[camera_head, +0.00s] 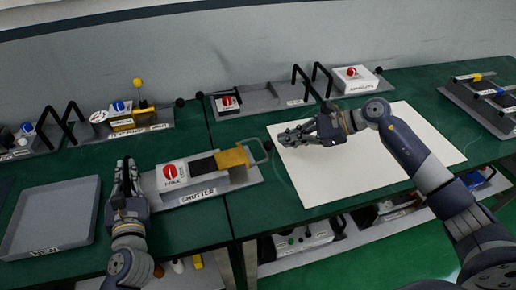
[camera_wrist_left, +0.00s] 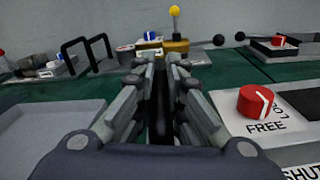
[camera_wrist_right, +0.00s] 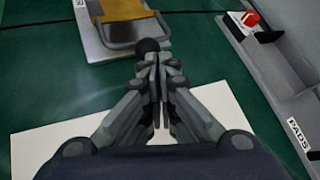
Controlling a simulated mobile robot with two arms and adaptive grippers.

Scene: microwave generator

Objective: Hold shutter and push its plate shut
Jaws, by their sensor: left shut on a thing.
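The shutter (camera_head: 195,192) is a grey base with a white block, a red knob (camera_head: 170,171) and a dark slot. The knob also shows in the left wrist view (camera_wrist_left: 256,101). Its yellow plate (camera_head: 232,157), with a grey loop handle (camera_head: 263,151), sits at the right end; the plate shows in the right wrist view (camera_wrist_right: 118,10). My left gripper (camera_head: 126,166) is at the shutter's left end, shut on a dark part between its fingers, mostly hidden. My right gripper (camera_head: 287,138) is shut and empty, right of the loop handle. A black ball (camera_wrist_right: 148,46) shows just beyond its fingertips.
A grey tray (camera_head: 50,212) lies left of my left gripper. Other stations with black handles stand along the back, including a base marked PADS (camera_wrist_right: 297,135). A white sheet (camera_head: 340,180) lies under my right arm.

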